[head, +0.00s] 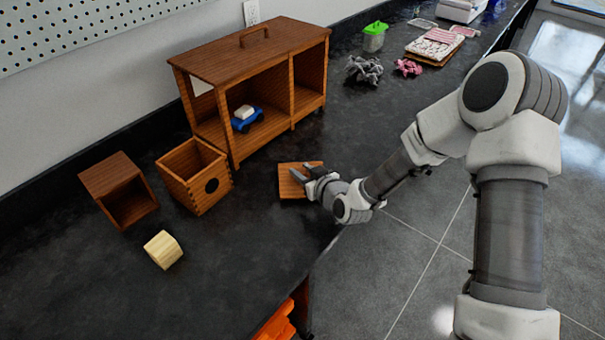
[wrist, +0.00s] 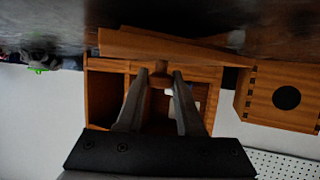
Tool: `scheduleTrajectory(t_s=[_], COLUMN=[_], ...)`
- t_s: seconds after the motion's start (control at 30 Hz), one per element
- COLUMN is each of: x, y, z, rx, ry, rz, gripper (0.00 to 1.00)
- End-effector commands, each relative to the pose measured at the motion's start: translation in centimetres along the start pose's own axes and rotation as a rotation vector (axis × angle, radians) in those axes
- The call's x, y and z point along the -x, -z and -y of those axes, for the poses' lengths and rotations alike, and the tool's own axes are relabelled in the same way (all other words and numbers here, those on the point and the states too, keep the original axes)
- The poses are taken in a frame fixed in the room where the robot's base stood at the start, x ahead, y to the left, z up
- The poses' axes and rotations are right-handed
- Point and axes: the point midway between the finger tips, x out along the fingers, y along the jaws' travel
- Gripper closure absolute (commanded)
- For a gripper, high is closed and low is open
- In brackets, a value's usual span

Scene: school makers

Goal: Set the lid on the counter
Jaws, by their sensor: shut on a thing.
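The lid (head: 287,184) is a flat square of brown wood. It is at the counter's front part, right of the open wooden box with a round hole (head: 183,190). My gripper (head: 314,174) is at the lid's right side. In the upside-down wrist view, the fingers (wrist: 160,78) are shut on the lid's small knob, and the lid's panel (wrist: 140,42) spans beyond the fingertips, close to the dark counter (wrist: 200,14). I cannot tell whether the lid touches the counter. The counter (head: 90,285) is dark and speckled.
A wooden cabinet (head: 230,65) with a blue toy car (head: 246,118) stands behind the lid. An open wooden cube (head: 120,190) and a pale wood block (head: 163,249) are at left. Grey (head: 364,70) and pink (head: 407,67) toys lie farther back. Counter between block and lid is clear.

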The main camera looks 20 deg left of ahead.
Motion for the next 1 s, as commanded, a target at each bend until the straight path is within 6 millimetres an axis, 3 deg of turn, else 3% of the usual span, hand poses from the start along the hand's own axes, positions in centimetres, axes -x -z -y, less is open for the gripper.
scheduleTrajectory(t_s=[0.47,0.5,0.67,1.0], x=[-0.42,-0.40,-0.35,-0.27], y=[-0.95,-0.95,-0.85,-0.65], z=[-0.02,-0.02,-0.01,-0.02], rx=[0.001,0.001,0.001,0.001], ry=[0.000,0.000,0.000,0.000], rz=[-0.002,-0.001,-0.001,-0.001], gripper=[1.00,0.62,0.34,0.34])
